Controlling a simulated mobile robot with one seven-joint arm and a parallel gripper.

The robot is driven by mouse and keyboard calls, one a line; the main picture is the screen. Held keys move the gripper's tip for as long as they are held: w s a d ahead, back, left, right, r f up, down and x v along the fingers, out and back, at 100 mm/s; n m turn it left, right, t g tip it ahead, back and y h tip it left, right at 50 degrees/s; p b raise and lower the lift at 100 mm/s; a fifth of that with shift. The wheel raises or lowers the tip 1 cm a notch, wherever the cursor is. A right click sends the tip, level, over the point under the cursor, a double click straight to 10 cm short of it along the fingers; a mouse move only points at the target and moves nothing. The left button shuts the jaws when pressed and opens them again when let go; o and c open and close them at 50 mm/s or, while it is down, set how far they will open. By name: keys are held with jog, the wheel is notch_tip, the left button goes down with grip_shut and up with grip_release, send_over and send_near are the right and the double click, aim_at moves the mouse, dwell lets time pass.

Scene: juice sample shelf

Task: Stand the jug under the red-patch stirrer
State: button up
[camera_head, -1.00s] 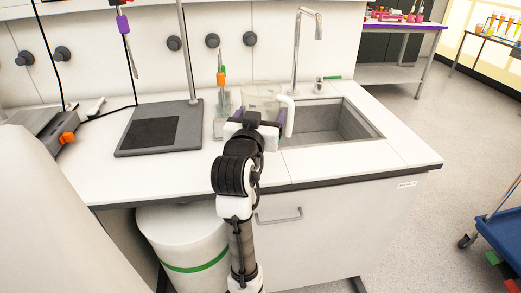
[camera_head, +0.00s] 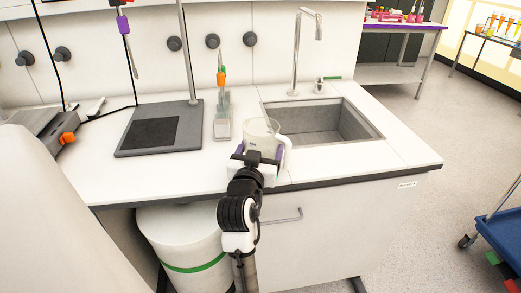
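A clear jug (camera_head: 262,130) with a white handle on its right is between the purple-padded fingers of my gripper (camera_head: 261,153). The gripper appears shut on it from the front, and the jug looks upright, left of and in front of the sink. Whether its base touches the counter is hidden by the gripper. A stirrer (camera_head: 123,25) with a purple patch hangs at the upper left, its top cut off by the picture edge. A grey stand base (camera_head: 182,135) with a black pad and upright pole is below and to its right.
A sink (camera_head: 325,122) with a tall tap (camera_head: 296,60) is on the right. A narrow clear holder (camera_head: 222,125) with orange- and green-topped tools stands between stand and sink. The white counter (camera_head: 150,178) is clear in front of the stand.

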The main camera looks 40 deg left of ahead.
jog(key=shift+f, duration=0.1)
jog(key=o, duration=1.4)
jog(key=shift+c, duration=0.2)
